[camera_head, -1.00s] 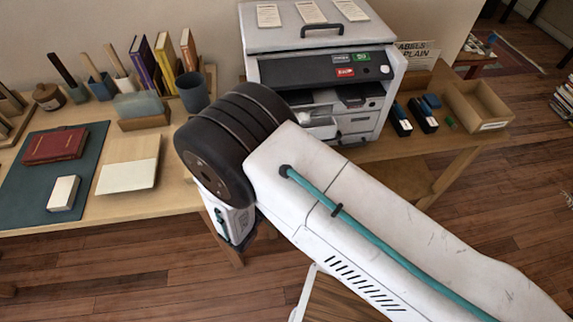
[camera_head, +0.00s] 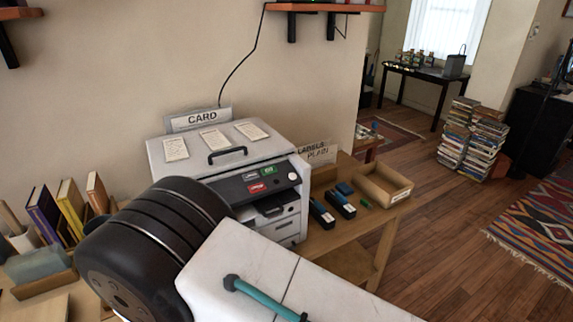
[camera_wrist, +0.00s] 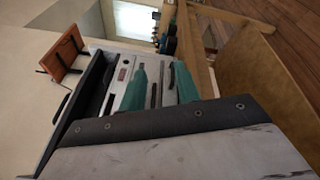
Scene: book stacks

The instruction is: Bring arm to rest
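My arm, white with a teal cable and a thick black ribbed joint, fills the lower middle of the head view. My gripper is out of sight there. In the wrist view my gripper (camera_wrist: 160,78) shows two teal fingers apart, with nothing seen held between them. Behind the fingers is the pale front of the card machine, with dark slots. In the head view the white and black card machine (camera_head: 225,165) stands on the wooden table (camera_head: 335,238), just beyond my arm joint. The joint hides part of its left side.
An open cardboard box (camera_head: 384,185) and dark blue stampers (camera_head: 340,204) stand right of the machine. Upright books (camera_head: 70,207) are at the left. Wall shelves (camera_head: 325,7) hang above. Book stacks (camera_head: 475,135) and a patterned rug (camera_head: 540,225) lie beyond open wooden floor at the right.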

